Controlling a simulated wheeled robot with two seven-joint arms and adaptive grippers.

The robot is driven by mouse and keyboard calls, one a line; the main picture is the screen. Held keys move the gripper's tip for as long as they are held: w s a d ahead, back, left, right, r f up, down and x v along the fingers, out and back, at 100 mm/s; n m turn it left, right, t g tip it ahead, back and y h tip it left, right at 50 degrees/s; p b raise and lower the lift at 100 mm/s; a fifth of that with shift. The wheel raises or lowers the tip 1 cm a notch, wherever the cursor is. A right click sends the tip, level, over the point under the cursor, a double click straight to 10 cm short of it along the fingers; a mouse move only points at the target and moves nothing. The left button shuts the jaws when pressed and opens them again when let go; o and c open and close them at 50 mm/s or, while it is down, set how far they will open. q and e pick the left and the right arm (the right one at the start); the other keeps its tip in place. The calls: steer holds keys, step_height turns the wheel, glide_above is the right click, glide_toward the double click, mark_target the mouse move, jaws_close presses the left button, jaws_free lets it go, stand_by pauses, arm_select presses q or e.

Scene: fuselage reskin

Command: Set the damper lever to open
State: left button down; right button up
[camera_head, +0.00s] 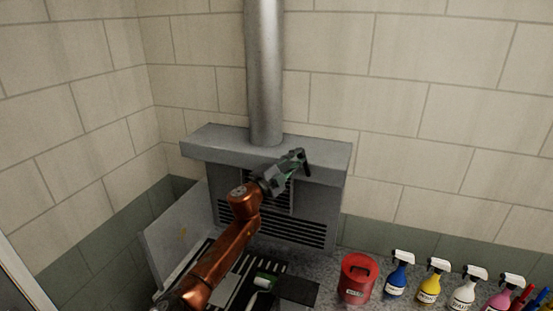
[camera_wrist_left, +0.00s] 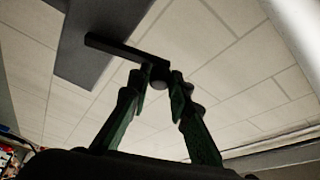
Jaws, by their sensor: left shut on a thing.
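The damper lever (camera_wrist_left: 115,46) is a dark bar with a rounded knob at its end. It sticks out from the grey hood, which shows as a dark slab in the left wrist view (camera_wrist_left: 90,60). In the head view the lever (camera_head: 307,167) is a small dark piece at the front of the grey hood (camera_head: 220,142), partly hidden by my gripper. My left gripper (camera_wrist_left: 162,80) has its green-and-black fingers on either side of the knob end and is shut on it. The left gripper also shows in the head view (camera_head: 296,160). My right gripper is out of view.
A metal flue pipe (camera_head: 265,75) rises from the hood. A red can (camera_head: 358,278) and several spray bottles (camera_head: 432,281) stand on the right counter.

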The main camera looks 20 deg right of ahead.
arm_select(q)
steer(key=shift+s+d+r+m+g+p, duration=0.15)
steer(key=shift+s+d+r+m+p, duration=0.15)
steer(key=shift+m+p, duration=0.2)
steer(key=shift+s+d+r+m+g+p, duration=0.15)
steer(key=shift+d+m+p, duration=0.2)
steer(key=shift+m, duration=0.15)
steer(key=shift+s+d, duration=0.1)
steer(key=shift+d, duration=0.05)
steer(key=shift+f+m+y, duration=0.1)
steer(key=shift+m+y, duration=0.2)
steer(key=c, duration=1.8)
jaws_free()
steer(key=shift+d, duration=0.1)
steer(key=shift+o, duration=0.2)
steer(key=shift+f, duration=0.1)
